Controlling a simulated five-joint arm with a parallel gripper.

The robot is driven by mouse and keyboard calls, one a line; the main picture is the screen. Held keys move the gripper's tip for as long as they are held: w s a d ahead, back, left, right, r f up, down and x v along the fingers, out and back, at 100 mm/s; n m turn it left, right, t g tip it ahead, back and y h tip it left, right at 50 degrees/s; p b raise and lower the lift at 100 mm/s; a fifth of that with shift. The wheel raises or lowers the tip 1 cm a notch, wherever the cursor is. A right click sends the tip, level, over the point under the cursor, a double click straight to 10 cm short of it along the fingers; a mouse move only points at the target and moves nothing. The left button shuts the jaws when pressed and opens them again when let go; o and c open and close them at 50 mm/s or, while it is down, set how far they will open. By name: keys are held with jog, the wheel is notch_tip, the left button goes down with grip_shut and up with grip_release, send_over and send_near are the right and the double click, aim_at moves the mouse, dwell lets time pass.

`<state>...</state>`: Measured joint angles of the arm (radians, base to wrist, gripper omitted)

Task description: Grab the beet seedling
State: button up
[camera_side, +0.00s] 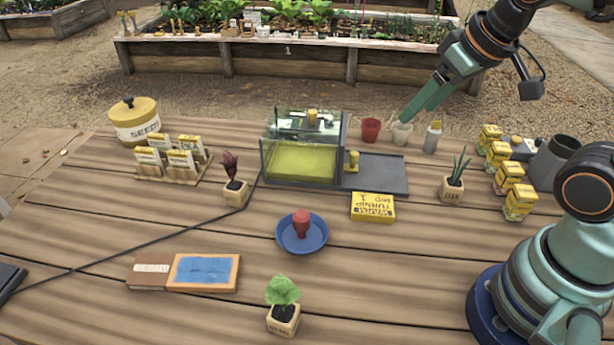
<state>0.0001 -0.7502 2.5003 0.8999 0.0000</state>
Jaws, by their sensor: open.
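A seedling with dark red leaves, which looks like the beet (232,180), stands upright in a small tan pot left of the table's middle. Any label on its pot is too small to read. My gripper (418,110) is open and empty. It hangs high at the upper right, well to the right of the red seedling. A leek seedling (454,180) stands in a similar pot at the right. A broad-leaved green seedling (283,300) stands in another pot at the front.
A clear-walled box (302,165) with a grey tray stands right of the red seedling. Seed packets in a rack (178,163) stand to its left. A black cable crosses near its pot. A blue dish (302,235) holds a red object.

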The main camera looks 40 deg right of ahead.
jog(key=shift+o, duration=1.4)
